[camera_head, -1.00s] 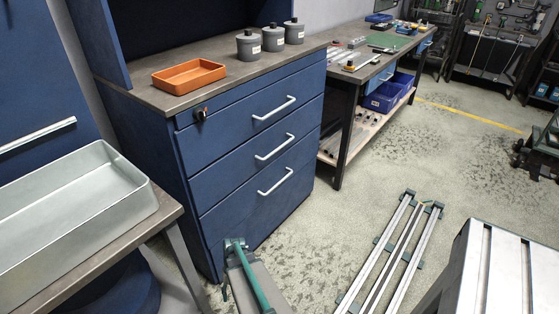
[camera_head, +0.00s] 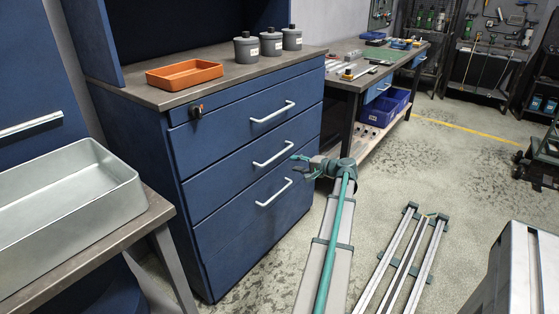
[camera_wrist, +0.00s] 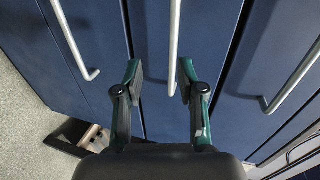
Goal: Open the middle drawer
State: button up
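The blue drawer cabinet has three shut drawers. The middle drawer (camera_head: 225,178) has a light bar handle (camera_head: 273,152), which also shows upright at the centre of the wrist view (camera_wrist: 174,45). My gripper (camera_head: 299,165) is by the right end of this handle in the head view. In the wrist view my gripper (camera_wrist: 159,72) is open, and the handle's near end appears between its fingers, closer to the right finger. I cannot tell whether either finger touches it. The top drawer handle (camera_head: 272,112) and bottom drawer handle (camera_head: 274,193) are clear of the fingers.
An orange tray (camera_head: 185,74) and grey jars (camera_head: 271,42) stand on the cabinet top. A metal bin (camera_head: 70,210) sits on a bench at left. A workbench (camera_head: 345,85) stands right of the cabinet.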

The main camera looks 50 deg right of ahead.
aim_at(276, 156)
jog(key=shift+t, duration=0.4)
jog(key=x, duration=0.3)
jog(key=r+x, duration=0.1)
jog(key=x, duration=0.3)
jog(key=b+x, duration=0.1)
jog(key=x, duration=0.3)
jog(key=shift+w+d+r, duration=0.1)
jog(key=shift+d+r, duration=0.05)
jog(key=shift+r, duration=0.05)
jog(key=shift+c, duration=0.2)
grip_shut()
